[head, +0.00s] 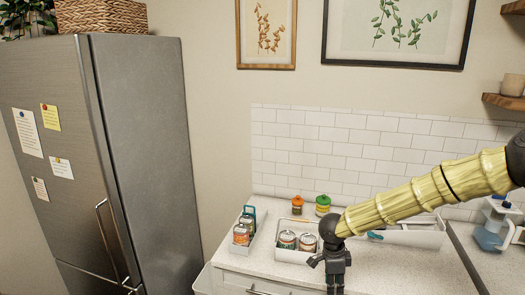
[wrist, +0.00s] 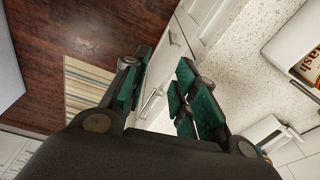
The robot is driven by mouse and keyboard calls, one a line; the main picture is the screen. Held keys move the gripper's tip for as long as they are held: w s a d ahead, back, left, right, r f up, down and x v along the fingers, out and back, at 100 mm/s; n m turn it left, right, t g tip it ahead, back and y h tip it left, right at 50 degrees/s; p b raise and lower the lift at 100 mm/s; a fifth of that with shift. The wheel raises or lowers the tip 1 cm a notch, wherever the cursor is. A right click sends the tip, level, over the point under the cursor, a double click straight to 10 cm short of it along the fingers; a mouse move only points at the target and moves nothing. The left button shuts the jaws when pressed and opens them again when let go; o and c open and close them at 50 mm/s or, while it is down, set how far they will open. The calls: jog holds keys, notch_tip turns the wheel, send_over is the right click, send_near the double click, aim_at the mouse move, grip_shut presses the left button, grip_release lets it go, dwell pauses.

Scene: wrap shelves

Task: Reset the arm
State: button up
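My gripper (head: 335,283) hangs at the front edge of the counter (head: 262,262) in the head view, pointing down. My arm, in a yellow ribbed sleeve, reaches in from the right to it. In the wrist view the two green-padded fingers of my gripper (wrist: 162,72) stand apart with nothing between them. Below them are white drawer fronts with a handle (wrist: 151,103) and the wooden floor (wrist: 95,35).
A white bin with cans (head: 289,256) stands beside my gripper, and another narrow bin (head: 233,248) is to its left. Orange-lidded (head: 297,205) and green-lidded (head: 323,205) jars stand behind. A grey fridge (head: 150,150) is on the left; a blue-and-white pitcher (head: 490,236) is at right.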

jog(key=s+d+f+n+t+h+b, duration=0.1)
jog(key=s+f+n+b, duration=0.3)
jog(key=s+f, duration=0.7)
jog(key=s+f+n+t+h+b, duration=0.1)
jog(key=s+f+n+t+b, duration=0.15)
jog(key=s+f+n, duration=0.75)
jog(key=s+f+n+g+y+b, duration=0.1)
jog(key=s+f+b, duration=0.1)
jog(key=s+f, duration=0.2)
jog(key=s+a+f+n+g+y+b, duration=0.1)
jog(key=s+f, duration=0.4)
jog(key=s, duration=0.6)
jog(key=s+f+n+g+y+b, duration=0.1)
jog(key=s+f+n+b, duration=0.1)
jog(key=s, duration=0.5)
notch_tip(320, 180, down, 3)
jog(key=shift+s+a+r+n+g+y+b, duration=0.15)
jog(key=shift+s+n+g+y+b, duration=0.2)
jog(key=shift+b, duration=0.2)
